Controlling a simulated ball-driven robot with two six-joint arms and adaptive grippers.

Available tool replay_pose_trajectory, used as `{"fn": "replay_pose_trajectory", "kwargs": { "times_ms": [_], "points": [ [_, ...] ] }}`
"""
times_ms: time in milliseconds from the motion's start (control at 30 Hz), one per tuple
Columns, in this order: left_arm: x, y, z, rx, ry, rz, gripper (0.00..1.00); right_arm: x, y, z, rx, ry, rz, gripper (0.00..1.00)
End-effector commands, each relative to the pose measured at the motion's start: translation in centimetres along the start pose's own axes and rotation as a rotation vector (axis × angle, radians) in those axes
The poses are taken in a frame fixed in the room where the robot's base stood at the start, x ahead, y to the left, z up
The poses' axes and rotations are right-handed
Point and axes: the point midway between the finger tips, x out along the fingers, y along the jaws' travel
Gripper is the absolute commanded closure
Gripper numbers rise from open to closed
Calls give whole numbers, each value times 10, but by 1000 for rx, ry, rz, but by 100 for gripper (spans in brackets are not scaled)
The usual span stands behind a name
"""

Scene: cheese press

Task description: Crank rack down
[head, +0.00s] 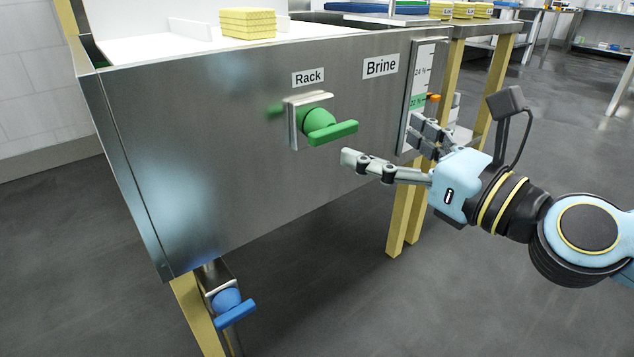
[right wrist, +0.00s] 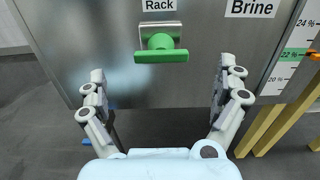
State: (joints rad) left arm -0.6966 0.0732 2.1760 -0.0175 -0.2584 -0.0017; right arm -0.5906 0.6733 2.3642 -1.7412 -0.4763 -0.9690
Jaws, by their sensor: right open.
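The green rack crank (head: 330,130) sticks out of a metal plate under the "Rack" label (head: 308,77) on the front of the steel brine tank (head: 200,140). Its handle bar lies close to level. My right gripper (head: 380,145) is open and empty, to the right of the crank in the head view and apart from it. In the right wrist view the crank (right wrist: 161,55) is ahead, between and beyond the two open fingers (right wrist: 163,85). My left gripper is not in view.
A blue valve handle (head: 233,308) sits low at the tank's left leg. A level gauge (head: 418,95) with an orange marker is on the tank's right front. Yellow cheese blocks (head: 248,23) sit on top. Yellow legs (head: 400,210) stand below right. Open floor lies in front.

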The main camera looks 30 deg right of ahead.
Motion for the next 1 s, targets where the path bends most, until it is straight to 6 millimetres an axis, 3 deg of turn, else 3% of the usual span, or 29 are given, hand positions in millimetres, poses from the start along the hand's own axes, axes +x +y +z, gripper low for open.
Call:
{"fn": "replay_pose_trajectory", "kwargs": {
  "times_ms": [33, 100, 233, 367, 667, 1000],
  "points": [
    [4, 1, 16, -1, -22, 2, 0, -2, 0, -17, -1, 21, 4, 0],
    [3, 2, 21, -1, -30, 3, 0, -3, 0, -22, -1, 29, 5, 0],
    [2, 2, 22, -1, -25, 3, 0, 4, 0, -21, 1, 29, 1, 0],
    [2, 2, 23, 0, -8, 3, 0, 24, 0, -19, 4, 23, 1, 0],
    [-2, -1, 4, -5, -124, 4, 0, 81, 0, -16, 7, 18, 0, 0],
    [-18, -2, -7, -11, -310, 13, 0, 100, 0, -21, 2, 28, 1, 0]
  ]
}}
